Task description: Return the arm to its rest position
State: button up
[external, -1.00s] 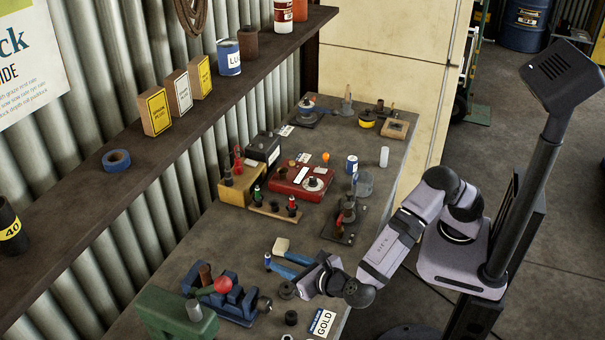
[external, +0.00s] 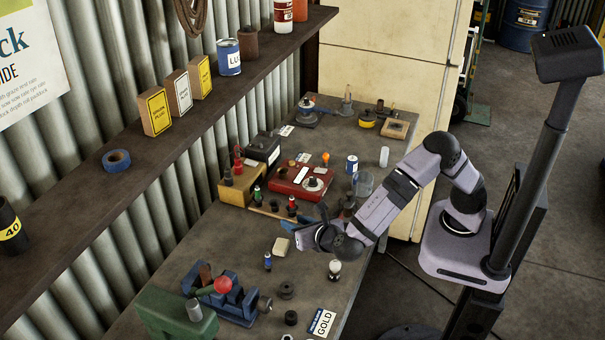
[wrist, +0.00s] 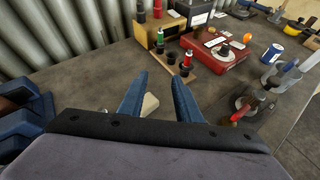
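My gripper (external: 290,228) is raised above the middle of the workbench (external: 225,238), with my arm reaching in from the right. In the wrist view its two blue fingers (wrist: 160,97) stand apart with nothing held between them. A cream block (external: 281,247) lies on the bench near the fingers. In the wrist view the block (wrist: 150,104) shows partly, beyond the gripper's dark front edge and beside the left finger.
A blue vise (external: 230,297) and a green block (external: 175,315) stand at the near left. A red box (external: 301,181), a tan block (external: 240,188) and a glass jar (external: 363,183) stand farther back. A shelf (external: 190,125) runs along the wall.

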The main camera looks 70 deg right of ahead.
jog(key=s+d+r+m+g+p, duration=0.2)
jog(key=s+d+m, duration=0.1)
jog(key=d, duration=0.5)
jog(key=s+d+r+m+g+h+p, duration=0.1)
jog(key=s+d+r+m+g+p, duration=0.1)
jog(key=d, duration=0.7)
jog(key=s+d+r+m+g+h+p, duration=0.1)
jog(key=s+d+r+m+g+p, duration=0.2)
jog(key=d, duration=0.6)
jog(key=shift+s+d+m+p, duration=0.1)
jog(key=shift+s+m+p, duration=0.2)
jog(key=shift+m, duration=0.35)
jog(key=shift+s+d+m+p, duration=0.1)
jog(key=shift+s+m+p, duration=0.2)
jog(key=shift+m, duration=0.35)
jog(key=s+d+m+g+y+p, duration=0.2)
jog(key=s+m+g+y+p, duration=0.15)
jog(key=s+m, duration=0.35)
jog(key=s+a+m+y+p, duration=0.5)
jog(key=m, duration=0.5)
jog(key=shift+s+r+y, duration=0.35)
jog(key=shift+r, duration=0.05)
